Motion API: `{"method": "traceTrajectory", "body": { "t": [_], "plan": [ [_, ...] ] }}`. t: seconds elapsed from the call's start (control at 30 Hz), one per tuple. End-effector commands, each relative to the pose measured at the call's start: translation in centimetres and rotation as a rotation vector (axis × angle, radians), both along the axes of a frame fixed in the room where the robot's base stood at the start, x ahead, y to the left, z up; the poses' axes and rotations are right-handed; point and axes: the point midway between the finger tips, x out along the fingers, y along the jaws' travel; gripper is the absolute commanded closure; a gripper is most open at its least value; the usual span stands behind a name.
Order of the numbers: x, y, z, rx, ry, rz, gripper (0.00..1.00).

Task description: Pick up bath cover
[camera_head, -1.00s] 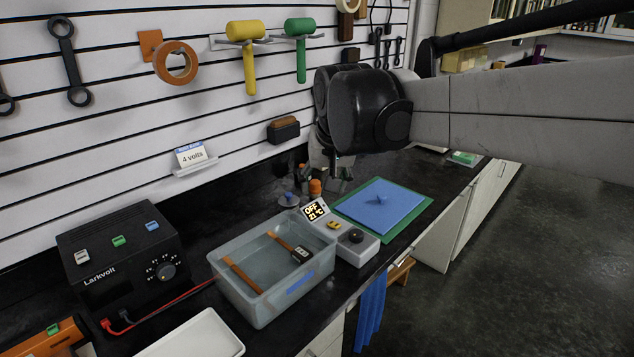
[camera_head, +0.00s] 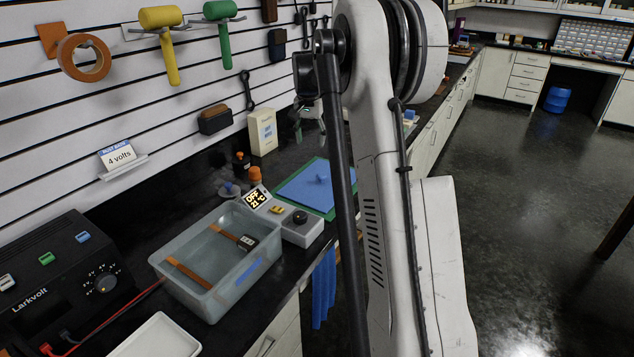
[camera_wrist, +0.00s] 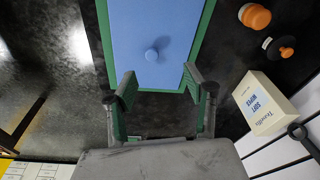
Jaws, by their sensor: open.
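The bath cover is a flat blue panel (camera_head: 302,188) with a small round knob (camera_head: 322,178) on top. It lies on a green mat (camera_head: 318,213) on the dark bench, right of and behind the water bath. In the wrist view the blue panel (camera_wrist: 175,18) fills the upper middle, with its knob (camera_wrist: 152,54) near the centre. My gripper (camera_wrist: 158,84) is open and empty above the near edge of the panel. Its fingertips stand either side of the knob in the picture, short of it. In the head view my arm hides most of the gripper.
The open water bath (camera_head: 205,297) holds two orange-brown strips, one with a dark clip. Its grey control unit (camera_head: 300,232) reads OFF, 21 °C. A wipes box (camera_head: 263,132) and orange-capped bottle (camera_head: 255,175) stand near the mat. A black power supply (camera_head: 60,285) and white tray (camera_head: 158,338) are left.

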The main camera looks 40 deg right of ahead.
Motion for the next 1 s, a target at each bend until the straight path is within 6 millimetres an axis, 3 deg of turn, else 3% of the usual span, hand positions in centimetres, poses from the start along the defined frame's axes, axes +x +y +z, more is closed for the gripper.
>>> {"method": "traceTrajectory", "body": {
  "t": [0.1, 0.3, 0.47, 0.8, 1.0],
  "plan": [
    [0.6, -2.9, -2.1, 0.011, 0.019, -0.052, 0.52],
    [0.9, -5.0, -3.9, 0.021, 0.036, -0.093, 0.52],
    [1.0, -5.4, -5.7, 0.022, 0.038, -0.097, 0.52],
    [1.4, -5.9, -11.3, 0.021, 0.037, -0.095, 0.52],
    [1.4, -6.0, -12.4, 0.022, 0.036, -0.095, 0.52]
  ]
}}
